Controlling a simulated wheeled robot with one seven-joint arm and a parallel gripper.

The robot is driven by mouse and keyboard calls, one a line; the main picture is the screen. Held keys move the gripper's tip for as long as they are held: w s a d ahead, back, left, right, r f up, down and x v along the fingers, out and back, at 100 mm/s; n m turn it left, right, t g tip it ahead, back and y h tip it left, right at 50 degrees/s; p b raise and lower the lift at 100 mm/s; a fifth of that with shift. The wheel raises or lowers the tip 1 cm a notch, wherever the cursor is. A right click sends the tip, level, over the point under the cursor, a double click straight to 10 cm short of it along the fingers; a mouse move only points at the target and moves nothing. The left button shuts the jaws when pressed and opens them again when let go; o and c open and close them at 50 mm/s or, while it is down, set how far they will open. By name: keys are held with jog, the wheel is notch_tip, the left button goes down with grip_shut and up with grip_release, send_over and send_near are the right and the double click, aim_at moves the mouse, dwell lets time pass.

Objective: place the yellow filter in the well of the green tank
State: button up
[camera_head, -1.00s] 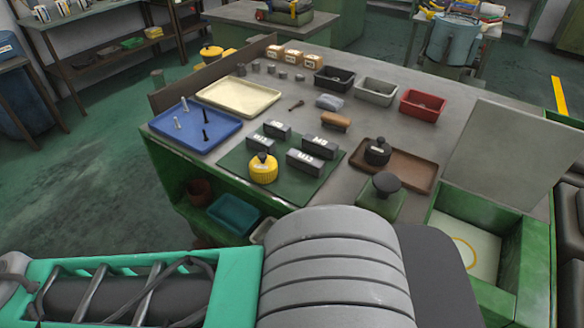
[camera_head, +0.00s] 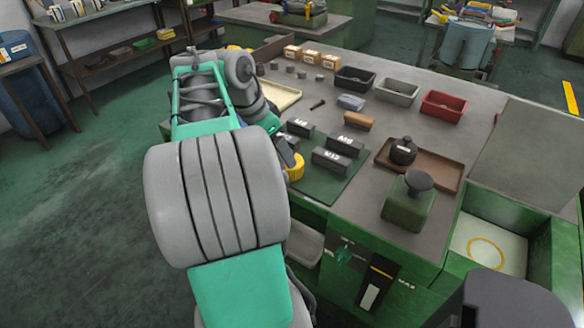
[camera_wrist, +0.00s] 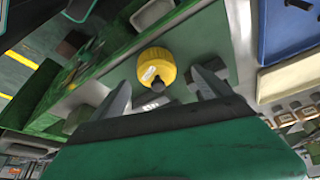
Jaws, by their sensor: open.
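The yellow filter (camera_head: 296,170), a round ribbed cap with a dark knob and a pale label, stands on the dark green mat near the bench's front edge. In the head view my gripper (camera_head: 286,152) partly hides it. In the wrist view the filter (camera_wrist: 155,66) shows whole, just beyond and between the fingertips of my open gripper (camera_wrist: 165,90). No finger visibly grips it. The green tank (camera_head: 535,238) stands open at the lower right, with a yellow ring on the pale floor of its well (camera_head: 484,262).
Several dark labelled blocks (camera_head: 338,160) stand close beside the filter on the mat (camera_head: 325,188). A green block with a black knob (camera_head: 408,205) and a brown tray (camera_head: 440,173) lie between mat and tank. A raised grey panel (camera_head: 530,150) stands behind the tank.

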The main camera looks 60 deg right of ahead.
aim_at(294, 174)
jog(key=x, duration=0.5)
jog(key=s+x, duration=0.1)
jog(key=x, duration=0.1)
jog(key=shift+s+d+f+b, duration=0.1)
jog(key=shift+d+f+b, duration=0.05)
jog(key=shift+f+b, duration=0.15)
jog(key=shift+r, duration=0.1)
jog(key=c, duration=1.7)
